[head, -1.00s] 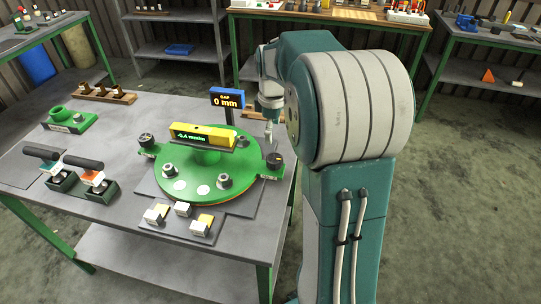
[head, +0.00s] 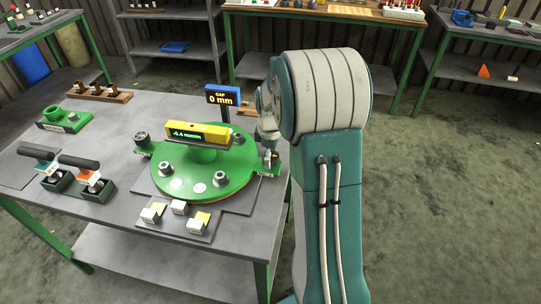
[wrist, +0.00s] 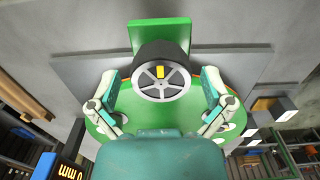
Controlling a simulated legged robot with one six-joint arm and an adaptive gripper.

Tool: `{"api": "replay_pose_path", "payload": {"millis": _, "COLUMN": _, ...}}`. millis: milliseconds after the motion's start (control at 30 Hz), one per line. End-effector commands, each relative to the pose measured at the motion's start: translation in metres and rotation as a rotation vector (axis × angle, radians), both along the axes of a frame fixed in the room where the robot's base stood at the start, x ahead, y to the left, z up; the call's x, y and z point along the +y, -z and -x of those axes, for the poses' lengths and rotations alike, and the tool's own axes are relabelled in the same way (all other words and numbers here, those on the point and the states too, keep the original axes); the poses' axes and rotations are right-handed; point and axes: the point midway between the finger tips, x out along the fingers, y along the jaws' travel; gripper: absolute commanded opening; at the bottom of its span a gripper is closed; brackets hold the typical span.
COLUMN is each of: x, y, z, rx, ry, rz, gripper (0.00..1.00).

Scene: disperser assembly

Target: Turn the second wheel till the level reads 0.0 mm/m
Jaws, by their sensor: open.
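The yellow level (head: 198,134) lies across the top of the green disc (head: 218,180); its display seems to read -0.4 mm/m. One black wheel (head: 142,138) stands at the disc's left edge. The other wheel (wrist: 160,72), at the right edge, shows in the wrist view as a black knob with silver spokes and a yellow mark; in the head view my gripper largely hides it. My gripper (wrist: 161,88) is open, with one finger on each side of this wheel. Small gaps seem to remain; I cannot tell whether either finger touches. In the head view my gripper (head: 268,150) is partly hidden by my arm.
A sign (head: 222,95) behind the disc reads GAP 0 mm. Several small blocks (head: 178,207) lie in front of the disc. The bench (head: 110,230) is bare at front left.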

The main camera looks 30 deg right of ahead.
Motion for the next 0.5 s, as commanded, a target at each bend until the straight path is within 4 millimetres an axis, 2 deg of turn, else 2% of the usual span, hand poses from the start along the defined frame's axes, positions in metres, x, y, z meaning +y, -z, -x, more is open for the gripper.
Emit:
{"api": "replay_pose_path", "payload": {"millis": 167, "x": 0.0, "y": 0.0001, "z": 0.0, "rx": 0.0, "ry": 0.0, "rz": 0.0, "gripper": 1.0}}
{"api": "replay_pose_path", "payload": {"millis": 200, "x": 0.0, "y": 0.0001, "z": 0.0, "rx": 0.0, "ry": 0.0, "rz": 0.0, "gripper": 0.91}}
{"api": "replay_pose_path", "payload": {"millis": 267, "x": 0.0, "y": 0.0001, "z": 0.0, "rx": 0.0, "ry": 0.0, "rz": 0.0, "gripper": 0.64}}
{"api": "replay_pose_path", "payload": {"millis": 300, "x": 0.0, "y": 0.0, "z": 0.0, "rx": 0.0, "ry": 0.0, "rz": 0.0, "gripper": 0.47}}
{"api": "replay_pose_path", "payload": {"millis": 367, "x": -0.0001, "y": 0.0002, "z": -0.0002, "rx": 0.0, "ry": 0.0, "rz": 0.0, "gripper": 0.23}}
{"api": "replay_pose_path", "payload": {"millis": 500, "x": -0.0001, "y": 0.0005, "z": -0.0004, "rx": 0.0, "ry": 0.0, "rz": 0.0, "gripper": 0.23}}
